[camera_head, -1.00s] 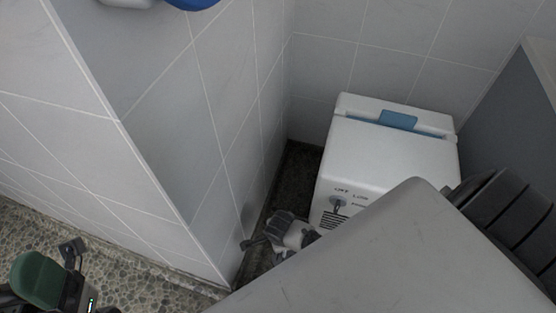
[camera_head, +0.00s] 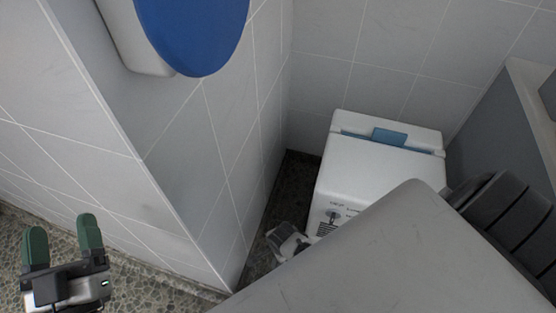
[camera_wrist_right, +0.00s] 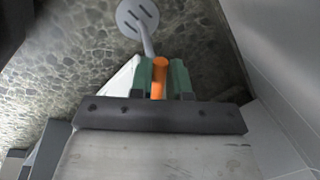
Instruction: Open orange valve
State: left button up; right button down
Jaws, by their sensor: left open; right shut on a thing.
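In the head view the valve cannot be made out; a large grey arm part of mine covers the lower right. My left gripper (camera_head: 62,230) is open and empty at the lower left of the head view, with its green fingers pointing up, in front of the tiled wall and pebbled floor.
A white box-shaped unit (camera_head: 375,165) with a blue tab stands in the tiled corner. A blue and white wall fixture (camera_head: 195,35) hangs at the upper left. A grey partition (camera_head: 497,125) stands at right.

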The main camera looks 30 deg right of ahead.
jog(key=shift+s+n+p, duration=0.1)
jog(key=shift+n+p, duration=0.25)
jog(key=shift+n, duration=0.05)
pick_arm(q)
notch_tip(320, 180, down, 9)
jog(key=a+g+y+p, duration=0.2)
jog(key=g, duration=0.6)
jog(key=shift+s+y, duration=0.35)
jog(key=shift+y, duration=0.05)
pick_arm(e)
jog(key=shift+s+n+y, duration=0.2)
jog(key=shift+n, duration=0.7)
jog(key=shift+s+n+y, duration=0.2)
jog(key=shift+n, duration=0.7)
jog(key=c, duration=1.1)
grip_release()
jog(key=shift+d, duration=0.1)
jog(key=shift+r, duration=0.1)
